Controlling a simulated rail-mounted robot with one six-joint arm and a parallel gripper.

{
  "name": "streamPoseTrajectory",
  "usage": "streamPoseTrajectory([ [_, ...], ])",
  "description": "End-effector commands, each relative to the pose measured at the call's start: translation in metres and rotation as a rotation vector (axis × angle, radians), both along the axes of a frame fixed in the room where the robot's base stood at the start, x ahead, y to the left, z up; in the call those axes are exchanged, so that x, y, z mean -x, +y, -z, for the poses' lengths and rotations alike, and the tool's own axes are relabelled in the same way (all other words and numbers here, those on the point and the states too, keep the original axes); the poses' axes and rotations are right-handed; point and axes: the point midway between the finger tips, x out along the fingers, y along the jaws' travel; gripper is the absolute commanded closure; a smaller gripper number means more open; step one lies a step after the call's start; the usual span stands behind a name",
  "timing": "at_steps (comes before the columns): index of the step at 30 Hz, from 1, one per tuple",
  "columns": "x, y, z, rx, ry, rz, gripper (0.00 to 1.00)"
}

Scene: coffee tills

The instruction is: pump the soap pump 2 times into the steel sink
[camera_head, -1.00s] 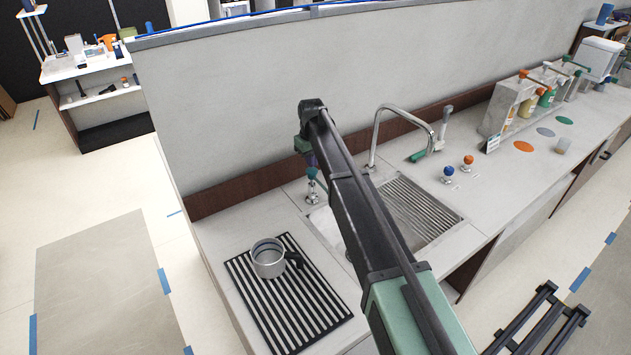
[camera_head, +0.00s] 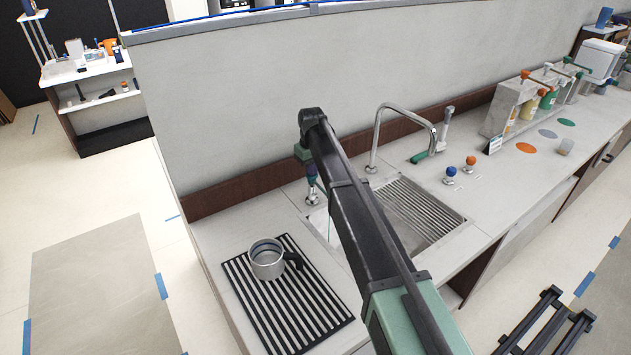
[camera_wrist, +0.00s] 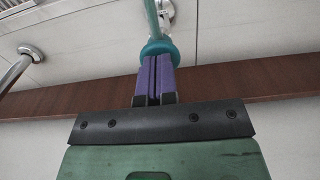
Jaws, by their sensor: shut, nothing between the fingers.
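The soap pump (camera_head: 312,199) stands at the back left corner of the steel sink (camera_head: 403,232), its chrome base on the counter. Its teal head (camera_wrist: 157,47) shows in the wrist view, right at the fingertips. My gripper (camera_head: 311,176) is shut and empty, its purple fingers pointing down on top of the pump head and appearing to touch it; it also shows in the wrist view (camera_wrist: 156,62). The head looks pressed low. A thin teal streak runs from the head in the wrist view; whether spout or soap I cannot tell. My arm hides the middle of the sink.
A curved faucet (camera_head: 378,135) rises behind the sink, right of my arm. A steel pitcher (camera_head: 267,262) stands on a black striped mat (camera_head: 290,318) at the front left. Blue (camera_head: 450,172) and orange (camera_head: 471,161) knobs stand right of the sink. A wall (camera_head: 230,110) runs behind the counter.

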Motion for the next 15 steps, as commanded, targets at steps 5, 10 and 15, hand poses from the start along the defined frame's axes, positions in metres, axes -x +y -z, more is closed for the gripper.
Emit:
streamPoseTrajectory([
  [5, 0.0, 0.0, 0.001, 0.0, 0.0, 0.0, 1.0],
  [10, 0.0, 0.0, -0.001, 0.001, 0.001, 0.0, 1.0],
  [15, 0.0, 0.0, -0.015, 0.001, 0.001, 0.0, 1.0],
])
